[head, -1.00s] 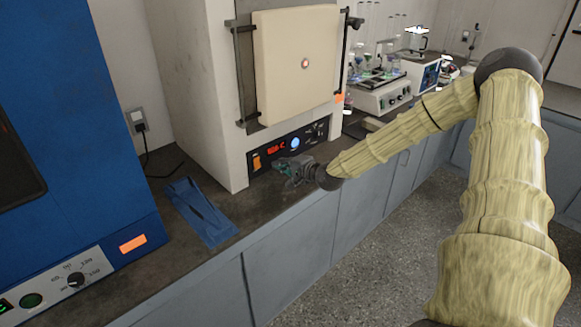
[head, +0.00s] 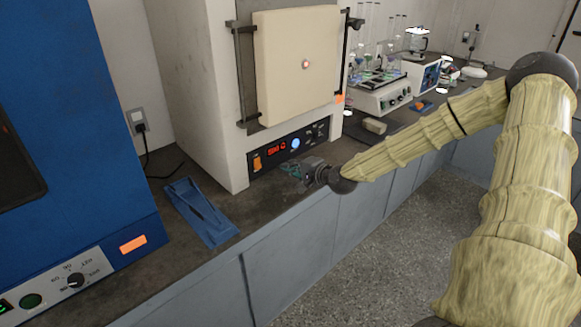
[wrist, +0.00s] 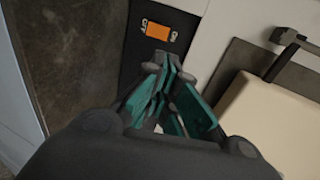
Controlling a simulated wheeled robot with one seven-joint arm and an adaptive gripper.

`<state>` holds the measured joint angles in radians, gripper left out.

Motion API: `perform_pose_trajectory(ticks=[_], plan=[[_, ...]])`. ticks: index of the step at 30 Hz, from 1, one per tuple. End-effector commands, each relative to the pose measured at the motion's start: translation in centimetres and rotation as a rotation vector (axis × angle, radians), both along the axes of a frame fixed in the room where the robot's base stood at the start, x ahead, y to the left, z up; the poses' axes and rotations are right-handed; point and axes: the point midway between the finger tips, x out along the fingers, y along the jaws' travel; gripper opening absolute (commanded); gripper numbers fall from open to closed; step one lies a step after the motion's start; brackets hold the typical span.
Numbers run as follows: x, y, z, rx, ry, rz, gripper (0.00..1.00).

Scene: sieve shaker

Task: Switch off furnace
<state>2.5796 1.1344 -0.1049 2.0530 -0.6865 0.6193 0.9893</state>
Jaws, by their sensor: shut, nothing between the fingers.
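The furnace (head: 205,95) is a tall off-white box with a cream door (head: 295,75) that is closed. Its black control panel (head: 318,133) has a red lit display (head: 276,150), a round blue-white button (head: 296,143) and an orange switch (head: 257,162) at the left end. In the wrist view the orange switch (wrist: 158,31) lies just beyond my fingertips. My gripper (head: 288,168) is shut and empty in front of the panel, below the display. In the wrist view its teal fingers (wrist: 164,62) point at the panel near the switch; I cannot tell contact.
A blue oven (head: 75,110) with a dial stands at the left. A blue tray-like holder (head: 200,212) lies on the dark counter left of my gripper. Lab devices with glassware (head: 380,95) stand to the right of the furnace. The floor (head: 370,250) in front is clear.

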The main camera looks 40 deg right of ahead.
Motion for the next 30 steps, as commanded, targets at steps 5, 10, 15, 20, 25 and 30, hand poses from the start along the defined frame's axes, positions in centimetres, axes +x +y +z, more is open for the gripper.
perform_pose_trajectory(ticks=[5, 10, 15, 20, 25, 30], plan=[[0.0, 0.0, 0.0, 0.000, 0.000, 0.000, 0.00], [-0.1, -0.1, -0.2, 0.000, 0.003, -0.003, 0.00], [-0.5, -0.4, -0.6, -0.005, 0.012, -0.009, 0.00], [-1.1, -0.8, -0.9, -0.010, 0.025, -0.017, 0.00], [-1.8, -1.1, -1.2, -0.010, 0.039, -0.021, 0.00], [-2.3, -1.1, -1.4, -0.008, 0.051, -0.022, 0.00]])
